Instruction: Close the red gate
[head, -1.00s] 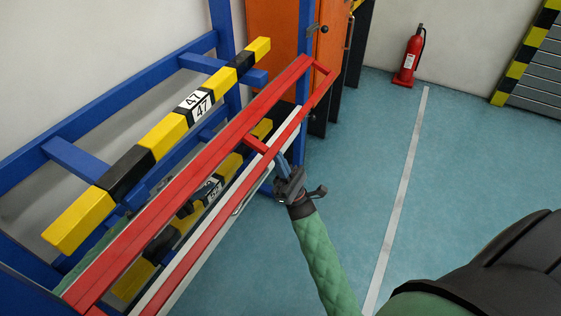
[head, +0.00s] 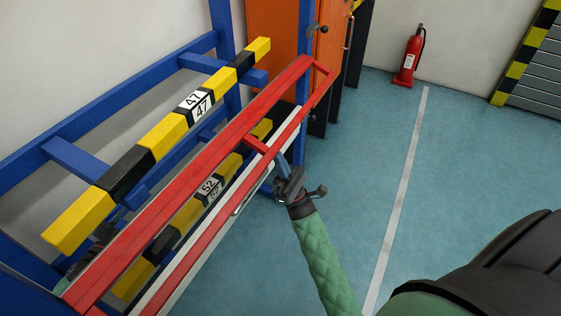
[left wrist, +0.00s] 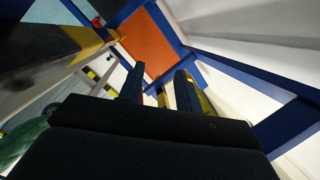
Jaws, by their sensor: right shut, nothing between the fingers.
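The red gate (head: 195,187) runs from the lower left to the upper middle of the head view. Its far end lies by the blue post (head: 306,50), in front of the rack; whether it touches the post I cannot tell. My right gripper (head: 281,160) is shut and empty, its fingertips at the gate's short red crosspiece, on the aisle side; contact is unclear. My left gripper (left wrist: 158,75) is open in the left wrist view, its two fingers apart with nothing between them. In the head view it is mostly hidden behind the gate at the lower left.
Yellow-and-black beams stand behind the gate, the upper one (head: 160,138) marked 47 and the lower one (head: 210,187) marked 52. An orange cabinet (head: 272,45) stands at the back. A red fire extinguisher (head: 410,58) stands by the wall. The teal floor (head: 460,150) to the right is clear.

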